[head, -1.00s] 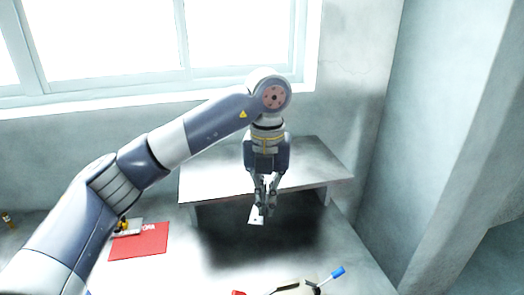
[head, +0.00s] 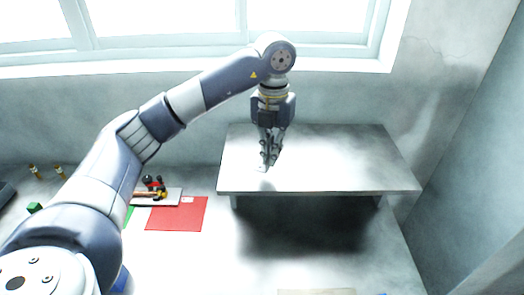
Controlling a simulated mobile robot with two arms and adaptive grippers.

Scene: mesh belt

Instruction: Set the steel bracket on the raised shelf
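The raised shelf (head: 345,160) is a pale grey slab on short legs, right of centre against the back wall. My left gripper (head: 268,158) points down over the left part of the shelf top. Its fingers are close together on the steel bracket (head: 262,168), which shows as a small light piece at the fingertips. The fingers hide most of the bracket. I cannot tell whether it touches the shelf or hangs just above it. My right gripper is out of view.
A red mat (head: 177,214) lies on the table left of the shelf. Behind it a light tray (head: 172,196) holds tools. A green block (head: 35,207) and small brass-coloured pieces (head: 58,171) stand at far left. The middle and right of the shelf top are clear.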

